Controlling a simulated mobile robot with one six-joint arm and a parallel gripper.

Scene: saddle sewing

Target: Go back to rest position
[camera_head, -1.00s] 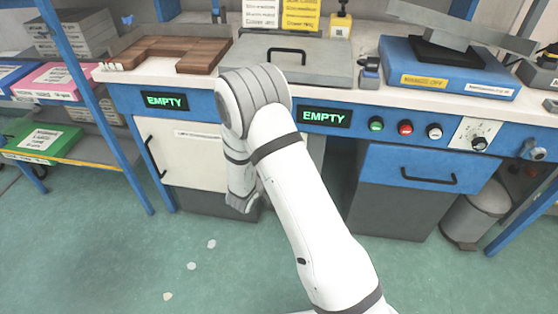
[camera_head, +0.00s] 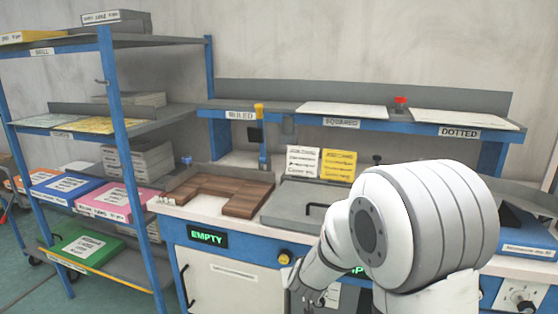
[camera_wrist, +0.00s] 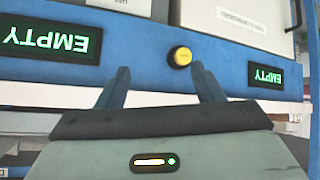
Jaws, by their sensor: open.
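My gripper shows in the wrist view (camera_wrist: 160,85) with its two fingers spread apart and nothing between them. Beyond the fingers is the blue front panel of the bench (camera_wrist: 145,60) with a yellow round button (camera_wrist: 180,57) on it. In the head view my white arm is folded at the lower right, in front of the bench. The gripper end (camera_head: 308,295) hangs low near the bench front, partly cut off by the picture's bottom edge.
The bench holds a brown wooden block piece (camera_head: 235,200) and a grey lidded box (camera_head: 290,205). Green EMPTY displays (camera_head: 207,236) sit on its front. A shelf rack (camera_head: 125,160) with boxes stands left. An upper shelf (camera_head: 365,122) carries papers.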

